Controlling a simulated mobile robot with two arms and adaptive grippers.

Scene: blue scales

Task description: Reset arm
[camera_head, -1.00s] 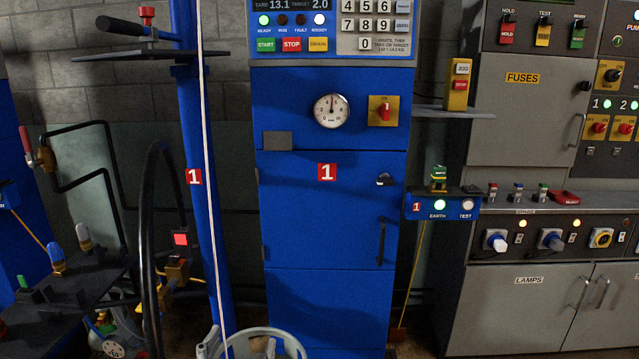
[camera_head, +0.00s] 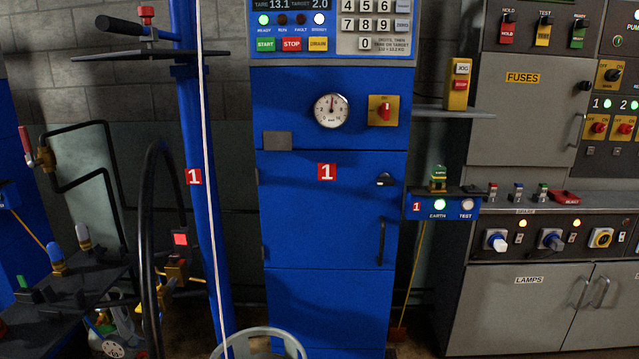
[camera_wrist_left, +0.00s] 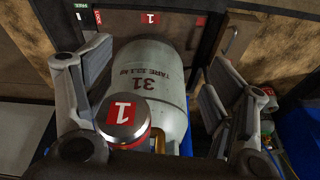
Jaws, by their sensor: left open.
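My left gripper (camera_wrist_left: 148,92) is open in the left wrist view, with one grey finger at each side of the picture. A grey gas cylinder (camera_wrist_left: 155,60) marked 31 and TARE 13.1 KG shows between the fingers, with no finger seen closed on it. A silver round knob (camera_wrist_left: 122,118) with a red label 1 is in front of the cylinder. In the head view only a pale ring-shaped collar (camera_head: 285,337) shows at the bottom edge, before the blue cabinet (camera_head: 325,225). Neither gripper shows in the head view now.
A blue post (camera_head: 200,130) with a pale line stands left of the cabinet. A black hose (camera_head: 148,250) and a dark bench (camera_head: 75,275) with coloured fittings are at the left. A blue EARTH/TEST box (camera_head: 442,207) and grey cupboards (camera_head: 530,300) are at the right.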

